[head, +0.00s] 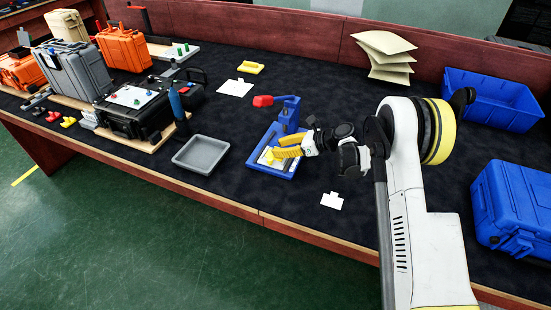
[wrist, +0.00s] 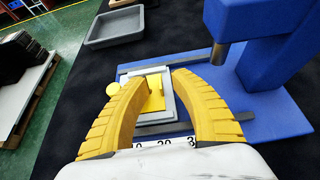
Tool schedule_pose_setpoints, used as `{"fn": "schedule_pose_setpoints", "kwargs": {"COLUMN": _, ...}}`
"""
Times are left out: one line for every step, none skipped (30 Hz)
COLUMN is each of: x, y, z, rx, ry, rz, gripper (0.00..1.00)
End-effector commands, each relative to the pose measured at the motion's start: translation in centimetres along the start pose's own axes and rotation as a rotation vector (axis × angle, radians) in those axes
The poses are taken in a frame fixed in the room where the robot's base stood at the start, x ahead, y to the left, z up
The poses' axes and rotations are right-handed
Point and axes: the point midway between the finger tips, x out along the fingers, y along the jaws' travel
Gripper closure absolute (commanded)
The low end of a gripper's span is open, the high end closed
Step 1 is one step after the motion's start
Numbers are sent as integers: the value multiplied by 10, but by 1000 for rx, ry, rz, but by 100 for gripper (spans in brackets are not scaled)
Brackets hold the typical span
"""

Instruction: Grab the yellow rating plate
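The yellow rating plate (wrist: 155,98) lies in a pale square holder (wrist: 168,100) on the base of a blue hand press (head: 288,115) with a red handle. The press also shows in the wrist view (wrist: 275,105). My gripper (wrist: 162,76) has two yellow ribbed fingers. They stand apart, one on each side of the plate, with their tips over the holder. I cannot tell whether either finger touches the plate. In the head view my gripper (head: 276,153) is low over the press base and hides much of the holder.
A grey tray (head: 200,154) stands left of the press. A white card (head: 332,201) lies in front of it to the right. Another yellow piece (head: 251,68) lies behind. A blue bin (head: 492,97) and blue case (head: 515,205) stand at right. Cases crowd the left.

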Motion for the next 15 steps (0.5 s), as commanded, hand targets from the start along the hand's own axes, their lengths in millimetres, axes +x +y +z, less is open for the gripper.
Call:
{"fn": "schedule_pose_setpoints", "kwargs": {"x": 9, "y": 1, "z": -2, "rx": -1, "ry": 0, "rz": 2, "gripper": 71}}
{"fn": "schedule_pose_setpoints", "kwargs": {"x": 11, "y": 1, "z": -2, "rx": -1, "ry": 0, "rz": 1, "gripper": 71}}
{"fn": "schedule_pose_setpoints", "kwargs": {"x": 13, "y": 0, "z": -1, "rx": 0, "ry": 0, "rz": 0, "gripper": 71}}
{"fn": "schedule_pose_setpoints", "kwargs": {"x": 13, "y": 0, "z": 0, "rx": 0, "ry": 0, "rz": -1, "gripper": 71}}
{"fn": "schedule_pose_setpoints", "kwargs": {"x": 13, "y": 0, "z": 0, "rx": 0, "ry": 0, "rz": -1, "gripper": 71}}
{"fn": "schedule_pose_setpoints", "kwargs": {"x": 12, "y": 0, "z": 0, "rx": 0, "ry": 0, "rz": -1, "gripper": 71}}
{"fn": "schedule_pose_setpoints", "kwargs": {"x": 12, "y": 0, "z": 0, "rx": 0, "ry": 0, "rz": -1, "gripper": 71}}
{"fn": "schedule_pose_setpoints", "kwargs": {"x": 12, "y": 0, "z": 1, "rx": 0, "ry": 0, "rz": -1, "gripper": 71}}
{"fn": "schedule_pose_setpoints", "kwargs": {"x": 12, "y": 0, "z": 1, "rx": 0, "ry": -1, "rz": -1, "gripper": 72}}
{"fn": "schedule_pose_setpoints", "kwargs": {"x": 12, "y": 0, "z": 1, "rx": 1, "ry": -1, "rz": -1, "gripper": 81}}
{"fn": "schedule_pose_setpoints", "kwargs": {"x": 12, "y": 0, "z": 1, "rx": 1, "ry": -1, "rz": -1, "gripper": 90}}
{"fn": "schedule_pose_setpoints", "kwargs": {"x": 12, "y": 0, "z": 1, "rx": 1, "ry": -1, "rz": -1, "gripper": 100}}
{"fn": "schedule_pose_setpoints", "kwargs": {"x": 12, "y": 0, "z": 1, "rx": 1, "ry": -1, "rz": -1, "gripper": 100}}
{"fn": "schedule_pose_setpoints", "kwargs": {"x": 12, "y": 0, "z": 1, "rx": 1, "ry": -1, "rz": -1, "gripper": 100}}
{"fn": "schedule_pose_setpoints", "kwargs": {"x": 12, "y": 0, "z": 1, "rx": 1, "ry": -1, "rz": -1, "gripper": 100}}
